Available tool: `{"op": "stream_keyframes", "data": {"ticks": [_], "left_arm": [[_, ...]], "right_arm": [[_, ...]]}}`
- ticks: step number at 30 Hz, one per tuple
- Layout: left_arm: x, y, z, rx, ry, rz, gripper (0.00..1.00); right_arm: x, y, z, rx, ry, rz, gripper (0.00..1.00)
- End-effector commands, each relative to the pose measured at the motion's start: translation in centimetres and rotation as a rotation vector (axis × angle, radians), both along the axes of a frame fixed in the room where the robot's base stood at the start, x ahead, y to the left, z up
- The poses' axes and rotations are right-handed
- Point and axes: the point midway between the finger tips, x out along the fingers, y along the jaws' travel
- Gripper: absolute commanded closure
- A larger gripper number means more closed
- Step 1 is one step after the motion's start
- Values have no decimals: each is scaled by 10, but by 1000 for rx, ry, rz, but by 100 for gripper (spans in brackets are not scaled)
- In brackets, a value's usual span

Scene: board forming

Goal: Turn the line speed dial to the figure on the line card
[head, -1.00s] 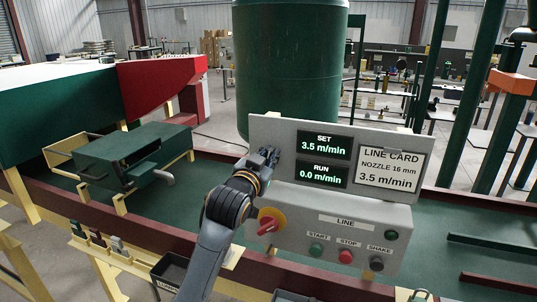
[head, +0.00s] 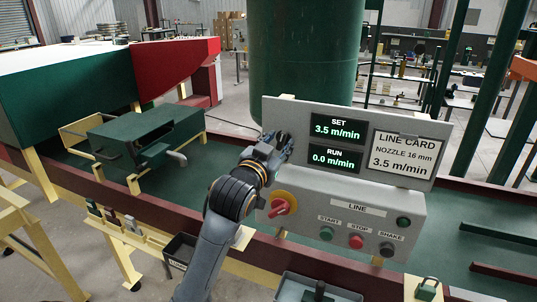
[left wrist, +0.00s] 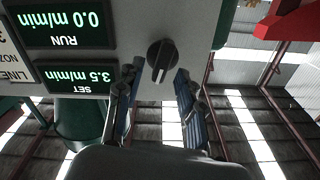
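The line speed dial (left wrist: 162,58) is a black knob on the grey panel, seen in the left wrist view; my gripper hides it in the head view. My left gripper (head: 280,146) is at the panel's left side. In the left wrist view its two fingers (left wrist: 155,105) are spread apart, with the knob between and just beyond their tips. The line card (head: 402,156) reads nozzle 16 mm, 3.5 m/min. The SET display (head: 338,129) reads 3.5 m/min and the RUN display (head: 334,159) 0.0 m/min. My right gripper is out of view.
Below the displays is a LINE box with a red-and-yellow rotary switch (head: 279,207), a green START button (head: 326,233), a red STOP button (head: 356,242) and a black SHAKE button (head: 387,250). A dark tray (head: 290,290) hangs at the front. A green tank (head: 300,60) stands behind.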

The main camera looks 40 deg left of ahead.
Motion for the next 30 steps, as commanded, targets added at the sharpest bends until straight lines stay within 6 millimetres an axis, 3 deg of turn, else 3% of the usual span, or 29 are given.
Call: {"op": "stream_keyframes", "data": {"ticks": [6, 12, 30], "left_arm": [[-47, -11, -1, 0, 0, 0, 62], [-75, -18, -1, -1, 0, 0, 62], [-83, -20, -1, -1, 1, 0, 62]], "right_arm": [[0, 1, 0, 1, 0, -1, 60], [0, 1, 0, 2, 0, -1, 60], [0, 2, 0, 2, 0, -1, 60]]}}
